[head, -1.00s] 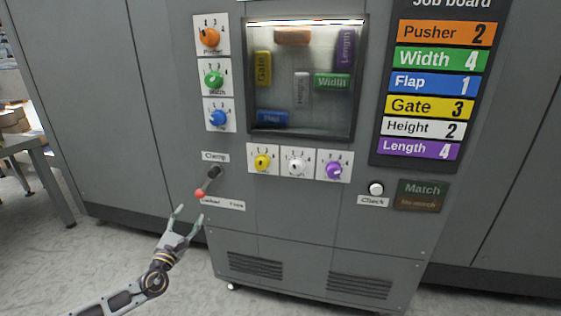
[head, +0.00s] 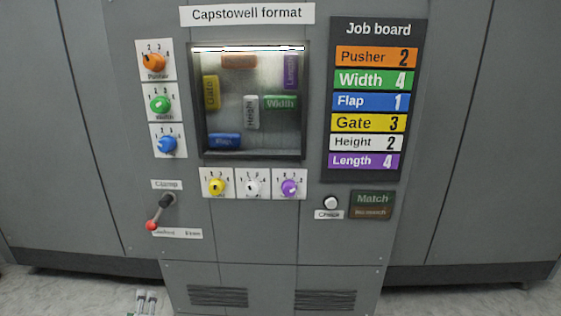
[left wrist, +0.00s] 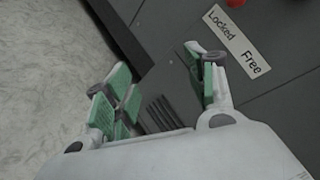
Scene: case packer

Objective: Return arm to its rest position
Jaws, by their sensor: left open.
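My left gripper (head: 146,297) shows only its fingertips at the bottom edge of the head view, below the clamp lever (head: 160,212). In the left wrist view the left gripper (left wrist: 160,85) has its green-padded fingers spread apart with nothing between them. The lever's red knob points down and left, above the left part of the Locked/Free label (head: 177,233). The gripper is apart from the lever. In the left wrist view the red knob (left wrist: 236,2) shows at the top edge, beyond the fingers. My right gripper is not in view.
The grey machine (head: 250,245) holds orange, green, blue, yellow, white and purple dials around a window (head: 250,100). The job board (head: 378,30) is at right, above the check button (head: 331,202) and Match panel (head: 373,205). Bare floor (left wrist: 45,70) lies left of the machine.

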